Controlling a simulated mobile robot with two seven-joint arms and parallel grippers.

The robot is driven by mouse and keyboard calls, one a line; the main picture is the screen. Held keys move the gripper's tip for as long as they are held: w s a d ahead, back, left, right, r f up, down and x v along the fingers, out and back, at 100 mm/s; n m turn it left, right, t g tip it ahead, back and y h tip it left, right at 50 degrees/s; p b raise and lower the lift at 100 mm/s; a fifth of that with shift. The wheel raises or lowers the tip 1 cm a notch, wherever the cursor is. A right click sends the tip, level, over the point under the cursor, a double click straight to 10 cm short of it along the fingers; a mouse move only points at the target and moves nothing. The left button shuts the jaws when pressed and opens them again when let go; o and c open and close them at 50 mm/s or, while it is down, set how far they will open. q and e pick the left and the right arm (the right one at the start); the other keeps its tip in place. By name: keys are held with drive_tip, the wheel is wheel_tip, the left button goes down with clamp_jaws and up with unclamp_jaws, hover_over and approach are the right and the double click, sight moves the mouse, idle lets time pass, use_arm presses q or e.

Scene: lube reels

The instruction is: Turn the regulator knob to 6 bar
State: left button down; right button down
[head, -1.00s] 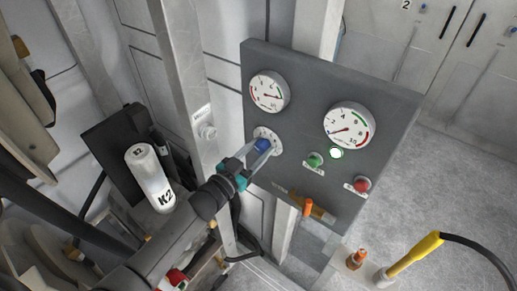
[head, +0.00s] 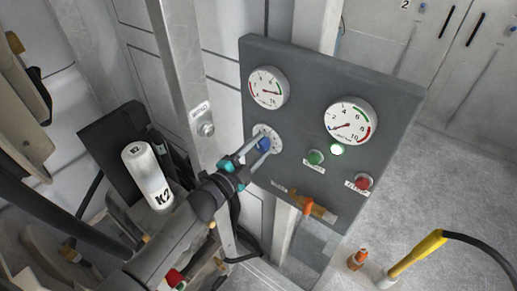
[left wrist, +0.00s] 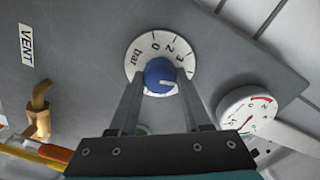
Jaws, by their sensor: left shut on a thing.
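The blue regulator knob (head: 263,145) sits on a white round scale (head: 273,133) at the left of a dark grey panel (head: 300,75). My left gripper (head: 264,143) is shut on the knob, one finger on each side. In the left wrist view the knob (left wrist: 158,72) shows a white mark toward its lower right, and the scale (left wrist: 135,55) reads "bar" with numbers. The upper left gauge (head: 268,87) has its needle toward the lower right. The right gauge (head: 350,120) has its needle toward the lower left. My right gripper is not in view.
An orange-handled brass valve (head: 318,210) is low on the panel. A metal post (head: 185,80) stands left of the panel. A yellow-handled hose tool (head: 418,254) is at lower right.

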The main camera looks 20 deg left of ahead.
use_arm(q)
drive_tip(key=m+b, duration=0.1)
drive_tip(key=m, duration=0.2)
drive_tip(key=shift+f+m, duration=0.15)
drive_tip(key=shift+m, duration=0.25)
drive_tip(key=m+b, duration=0.1)
drive_tip(key=m, duration=0.2)
drive_tip(key=shift+m, duration=0.3)
drive_tip(key=m+b, duration=0.2)
drive_tip(key=m, duration=0.4)
drive_tip(key=shift+f, duration=0.1)
drive_tip(key=shift+m, duration=0.3)
drive_tip(key=shift+c, duration=1.8)
unclamp_jaws()
drive_tip(key=b+v, duration=0.2)
drive_tip(key=v, duration=1.3)
drive_tip(key=shift+b, duration=0.35)
